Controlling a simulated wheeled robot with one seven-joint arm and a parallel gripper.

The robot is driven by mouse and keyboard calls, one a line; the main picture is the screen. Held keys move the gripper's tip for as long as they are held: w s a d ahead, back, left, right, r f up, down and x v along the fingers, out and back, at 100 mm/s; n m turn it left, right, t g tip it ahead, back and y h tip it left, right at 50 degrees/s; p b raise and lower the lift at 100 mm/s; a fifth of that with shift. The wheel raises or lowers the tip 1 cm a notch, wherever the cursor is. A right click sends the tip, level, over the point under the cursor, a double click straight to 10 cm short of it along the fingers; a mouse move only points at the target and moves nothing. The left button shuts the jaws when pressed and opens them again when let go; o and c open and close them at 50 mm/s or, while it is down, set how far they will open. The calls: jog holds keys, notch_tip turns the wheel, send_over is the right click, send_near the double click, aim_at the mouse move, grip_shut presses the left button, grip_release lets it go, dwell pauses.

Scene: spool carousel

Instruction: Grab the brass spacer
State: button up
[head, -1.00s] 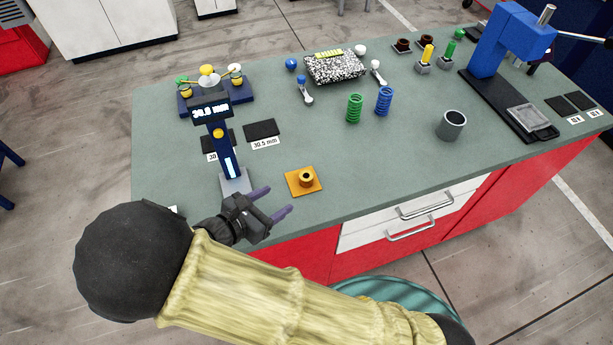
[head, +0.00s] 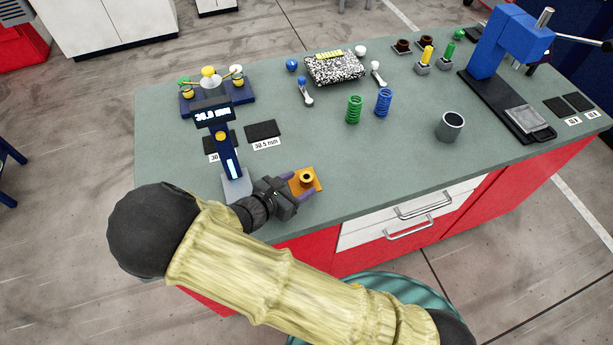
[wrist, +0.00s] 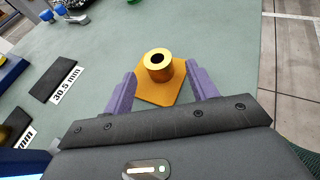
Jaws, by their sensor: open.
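The brass spacer (head: 306,177) is a short gold cylinder with a dark hole in its top. It stands upright on a square orange pad (head: 317,185) on the bench. In the wrist view the spacer (wrist: 158,63) shows just beyond and between the two purple fingertips. My gripper (head: 302,187) is open, with its fingers reaching over the orange pad from the left. In the wrist view my gripper (wrist: 163,80) has a clear gap between each finger and the spacer, and holds nothing.
A blue gauge stand with a digital display (head: 213,115) stands close behind and left of my gripper. A dark pad labelled 30.5 mm (head: 262,129) lies behind it. Green (head: 354,109) and blue springs (head: 384,101) and a grey cup (head: 449,126) stand farther right.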

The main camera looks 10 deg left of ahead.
aim_at(302, 180)
jog(key=shift+x, duration=1.1)
jog(key=c, duration=1.2)
jog(key=shift+o, duration=0.2)
jog(key=shift+r, duration=0.1)
notch_tip(302, 180, up, 9)
jog(key=shift+r+b, duration=0.15)
jog(key=shift+b, duration=0.3)
jog(key=shift+r, duration=0.3)
